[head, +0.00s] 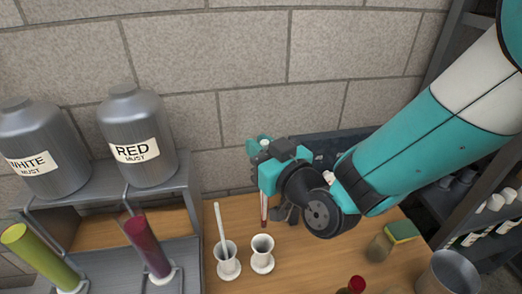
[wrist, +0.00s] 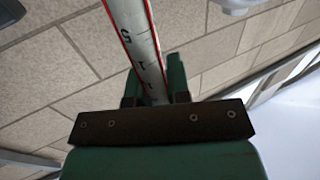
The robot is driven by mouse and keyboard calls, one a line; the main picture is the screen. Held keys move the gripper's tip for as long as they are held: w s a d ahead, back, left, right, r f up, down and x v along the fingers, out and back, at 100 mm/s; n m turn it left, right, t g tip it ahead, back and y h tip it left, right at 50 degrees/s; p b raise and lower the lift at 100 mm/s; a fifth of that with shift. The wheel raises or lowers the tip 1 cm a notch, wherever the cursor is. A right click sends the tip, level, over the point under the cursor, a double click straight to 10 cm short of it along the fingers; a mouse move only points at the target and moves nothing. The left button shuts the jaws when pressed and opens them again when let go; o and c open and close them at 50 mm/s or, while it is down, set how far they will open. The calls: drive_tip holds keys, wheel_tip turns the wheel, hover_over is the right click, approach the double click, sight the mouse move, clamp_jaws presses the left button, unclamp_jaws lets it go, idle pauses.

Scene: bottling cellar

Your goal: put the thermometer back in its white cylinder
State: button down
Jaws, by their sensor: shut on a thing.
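My gripper (head: 266,163) is shut on the thermometer (head: 264,207), a thin pale stick with red on it. It hangs about upright, its lower end behind the empty white cylinder as seen in the head view. In the wrist view the thermometer (wrist: 136,32) shows a red line and dark scale marks, between the green fingers (wrist: 154,92). A white cylinder (head: 262,263) with an open, empty-looking mouth stands on the wooden bench. A second white cylinder (head: 228,268) to its left has a white rod (head: 221,222) leaning in it. I cannot tell the thermometer tip's height above the bench.
Grey WHITE and RED must jugs (head: 139,137) stand on a shelf at left. Below are a yellow-green tube (head: 40,258) and a dark red tube (head: 147,245). At right are a sponge (head: 403,230) on a jar and a metal cup (head: 449,275). A block wall stands behind.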

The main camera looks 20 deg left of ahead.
drive_tip(key=shift+s+a+f, duration=0.1)
drive_tip(key=shift+a+f, duration=0.05)
drive_tip(key=shift+f+b, duration=1.7)
drive_tip(key=shift+f, duration=0.15)
drive_tip(key=shift+s+r, duration=0.1)
idle(0.6)
drive_tip(key=shift+b, duration=0.3)
drive_tip(key=shift+f+b, duration=0.9)
drive_tip(key=shift+f+b, duration=1.1)
drive_tip(key=shift+b, duration=0.05)
idle(0.6)
